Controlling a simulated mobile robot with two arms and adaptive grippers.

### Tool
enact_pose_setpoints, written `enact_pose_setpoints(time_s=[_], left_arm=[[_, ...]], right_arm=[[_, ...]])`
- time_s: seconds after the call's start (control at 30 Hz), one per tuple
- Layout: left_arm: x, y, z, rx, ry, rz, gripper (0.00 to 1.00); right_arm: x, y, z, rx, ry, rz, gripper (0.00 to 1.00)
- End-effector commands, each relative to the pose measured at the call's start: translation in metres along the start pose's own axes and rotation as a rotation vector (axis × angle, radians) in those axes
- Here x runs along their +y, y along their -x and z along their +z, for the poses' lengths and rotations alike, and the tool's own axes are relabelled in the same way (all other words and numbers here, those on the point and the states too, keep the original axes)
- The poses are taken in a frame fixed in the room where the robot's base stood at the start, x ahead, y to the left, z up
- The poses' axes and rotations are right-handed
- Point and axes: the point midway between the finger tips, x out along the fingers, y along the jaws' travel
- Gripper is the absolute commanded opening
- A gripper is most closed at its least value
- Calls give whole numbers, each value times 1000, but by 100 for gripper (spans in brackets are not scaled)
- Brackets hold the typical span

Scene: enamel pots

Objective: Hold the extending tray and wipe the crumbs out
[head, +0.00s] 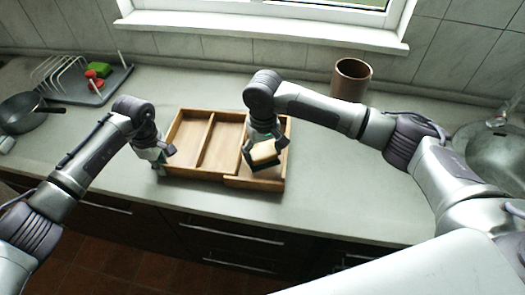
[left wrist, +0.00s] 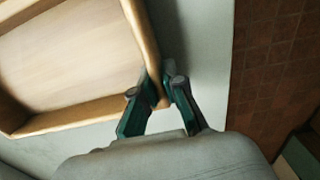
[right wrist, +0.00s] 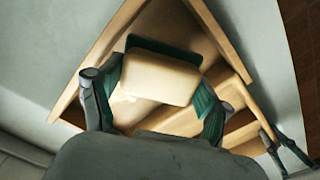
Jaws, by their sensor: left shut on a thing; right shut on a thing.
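The wooden extending tray (head: 187,140) lies on the counter, with a divider and a section at its right end. My left gripper (head: 162,160) is shut on the tray's wall at the left front corner; in the left wrist view its fingers (left wrist: 158,88) sit either side of the rim. My right gripper (head: 263,150) is shut on a sponge (right wrist: 160,77), cream with a dark green side, inside the right part of the tray. In the right wrist view the sponge hides part of the tray floor. I cannot make out crumbs for certain.
A brown pot (head: 350,80) stands at the back, right of the tray. A dark drying mat (head: 95,92) with a rack, a pan (head: 22,112) and a sink (head: 490,150) lie further out. The counter is bare right of the tray. Its front edge runs close before the tray.

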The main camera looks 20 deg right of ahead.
Motion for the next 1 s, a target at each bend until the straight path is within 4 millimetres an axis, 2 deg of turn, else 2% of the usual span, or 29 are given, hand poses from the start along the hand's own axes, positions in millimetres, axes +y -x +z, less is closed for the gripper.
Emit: enact_pose_setpoints(time_s=[0.47, 1.0], left_arm=[[0, 1, 0, 0, 0, 1, 0], [0, 1, 0, 0, 0, 1, 0]], right_arm=[[0, 0, 0, 0, 0, 0, 49], [0, -12, 0, 0, 0, 0, 49]])
